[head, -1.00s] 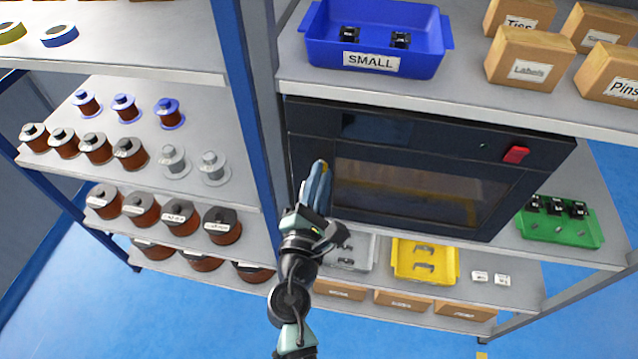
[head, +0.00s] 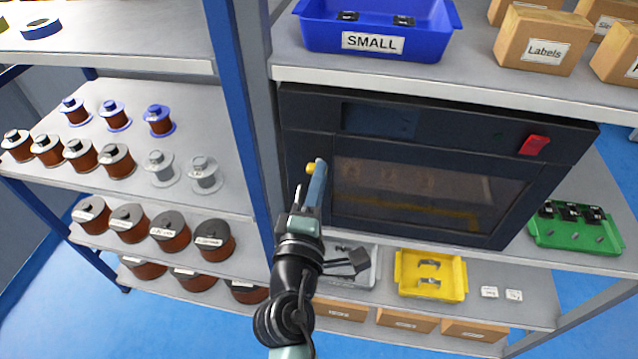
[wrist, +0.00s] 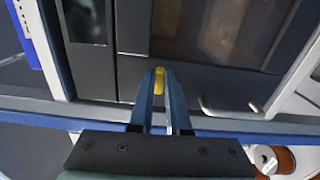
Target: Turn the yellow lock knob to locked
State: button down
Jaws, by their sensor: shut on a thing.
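The yellow lock knob (head: 311,168) is on the left side of the front of the dark coil winder (head: 470,150). In the wrist view the knob (wrist: 159,80) shows between the tips of my gripper's two blue fingers. My gripper (head: 318,166) reaches up to the knob from below in the head view. In the wrist view my gripper (wrist: 160,76) is closed on the knob, with the fingers on either side of it. The fingers hide part of the knob, and its exact angle is hard to tell.
A red switch (head: 534,145) is at the winder's upper right. A blue shelf post (head: 236,100) stands close to the left of my arm. Shelves of wire spools (head: 160,120) are further left. A yellow tray (head: 430,275) and a green tray (head: 575,230) sit below and right.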

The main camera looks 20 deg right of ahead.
jog(key=shift+m, duration=0.3)
jog(key=c, duration=0.9)
grip_release()
jog(key=b+v, duration=0.3)
jog(key=v, duration=1)
jog(key=shift+b, duration=0.4)
